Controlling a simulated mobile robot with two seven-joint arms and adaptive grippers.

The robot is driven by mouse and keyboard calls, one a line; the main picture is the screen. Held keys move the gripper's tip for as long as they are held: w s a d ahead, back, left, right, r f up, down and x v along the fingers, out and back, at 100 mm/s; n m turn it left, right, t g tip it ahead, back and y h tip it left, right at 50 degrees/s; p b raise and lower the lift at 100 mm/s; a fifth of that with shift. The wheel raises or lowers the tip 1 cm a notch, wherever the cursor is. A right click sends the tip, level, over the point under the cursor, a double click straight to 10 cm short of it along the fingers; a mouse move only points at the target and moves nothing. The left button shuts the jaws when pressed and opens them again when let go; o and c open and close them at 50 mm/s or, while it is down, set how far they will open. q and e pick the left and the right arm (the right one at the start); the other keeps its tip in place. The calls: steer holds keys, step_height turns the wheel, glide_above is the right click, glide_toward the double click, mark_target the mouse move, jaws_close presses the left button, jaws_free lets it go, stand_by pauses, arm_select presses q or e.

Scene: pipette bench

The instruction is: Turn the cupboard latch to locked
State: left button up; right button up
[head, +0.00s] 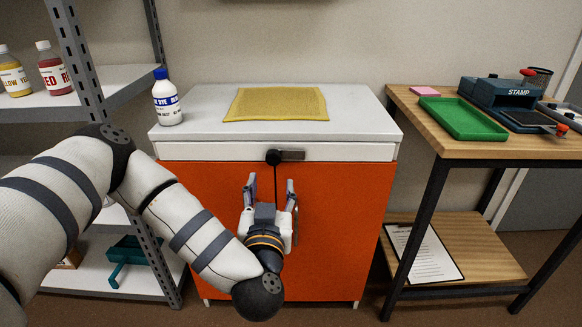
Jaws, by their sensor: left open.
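The cupboard (345,235) has orange doors under a white top, with a dark seam between the doors. The latch (274,157) is a black round knob with a dark bar pointing right, lying horizontal at the top of the seam. My left gripper (270,187) is in front of the doors, just below the latch, with its fingers pointing up and spread apart. It is open and empty, and looks apart from the latch. It hides part of the seam and the middle of the doors. My right gripper is not in view.
A blue-capped bottle (167,98) and a yellow mat (277,104) are on the cupboard top. A metal shelf (120,80) with dye bottles stands left. A wooden table (440,134) with a green tray (463,118) and a stamp machine (505,95) stands right.

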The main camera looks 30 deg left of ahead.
mark_target(273, 159)
arm_select(q)
steer(key=b+x, duration=0.3)
steer(key=x, duration=0.8)
steer(key=shift+a, duration=0.3)
jaws_close()
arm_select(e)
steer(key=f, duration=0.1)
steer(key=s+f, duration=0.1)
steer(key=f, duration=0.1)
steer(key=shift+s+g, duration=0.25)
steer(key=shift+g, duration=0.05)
